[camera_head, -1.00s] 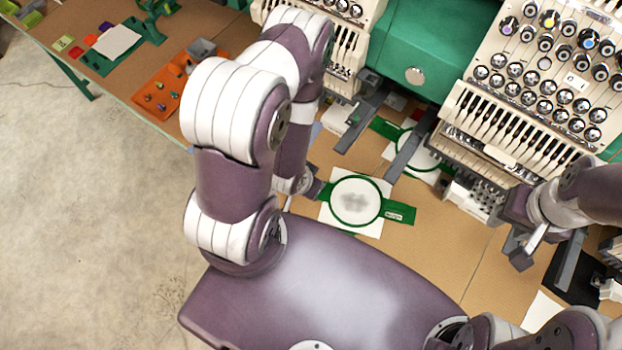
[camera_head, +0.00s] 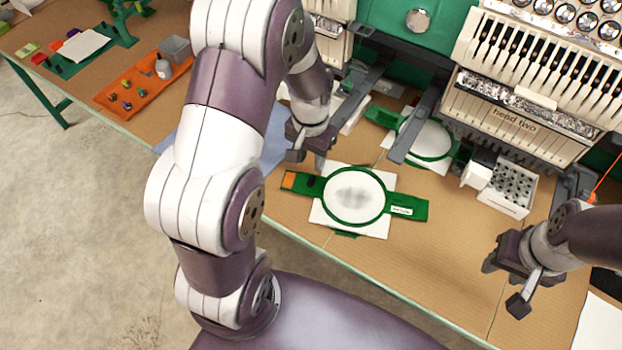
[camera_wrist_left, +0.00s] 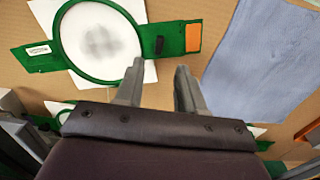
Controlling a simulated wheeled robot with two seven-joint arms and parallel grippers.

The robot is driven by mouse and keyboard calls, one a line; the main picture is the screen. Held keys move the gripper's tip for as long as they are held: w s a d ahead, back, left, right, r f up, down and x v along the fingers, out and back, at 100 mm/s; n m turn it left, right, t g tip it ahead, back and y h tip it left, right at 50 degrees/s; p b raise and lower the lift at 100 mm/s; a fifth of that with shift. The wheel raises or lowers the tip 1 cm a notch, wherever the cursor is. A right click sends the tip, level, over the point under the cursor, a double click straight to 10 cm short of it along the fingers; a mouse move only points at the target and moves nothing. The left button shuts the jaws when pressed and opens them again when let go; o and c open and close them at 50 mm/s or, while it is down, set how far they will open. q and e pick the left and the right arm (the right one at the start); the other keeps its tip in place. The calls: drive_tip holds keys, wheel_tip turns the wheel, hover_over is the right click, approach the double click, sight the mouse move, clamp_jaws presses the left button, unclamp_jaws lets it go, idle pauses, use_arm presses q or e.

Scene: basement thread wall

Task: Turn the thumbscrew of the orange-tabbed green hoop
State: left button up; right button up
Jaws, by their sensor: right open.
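The green hoop (camera_head: 355,222) lies flat on the table, around white cloth with a grey patch. Its left arm carries an orange tab (camera_head: 288,180); a small dark piece, likely the thumbscrew (camera_head: 311,183), sits between tab and ring. In the left wrist view the hoop (camera_wrist_left: 62,45), orange tab (camera_wrist_left: 193,38) and dark thumbscrew (camera_wrist_left: 159,45) show beyond the fingertips. My left gripper (camera_head: 307,160) is open and empty, just behind the tab and apparently above the table (camera_wrist_left: 160,72). My right gripper (camera_head: 504,285) is open and empty over the table at right.
A second green hoop (camera_head: 432,158) lies beneath the embroidery machine (camera_head: 520,130). A blue-grey cloth (camera_head: 262,150) lies left of my left gripper. A white box of bobbins (camera_head: 508,190) stands right. An orange tray (camera_head: 140,88) sits far left. The table front is clear.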

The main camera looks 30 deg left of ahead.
sight(311, 179)
use_arm(q)
wheel_tip(311, 179, down, 7)
drive_tip(key=shift+s+d+r, duration=0.1)
drive_tip(key=shift+f, duration=0.4)
clamp_jaws()
drive_tip(key=shift+r, duration=0.1)
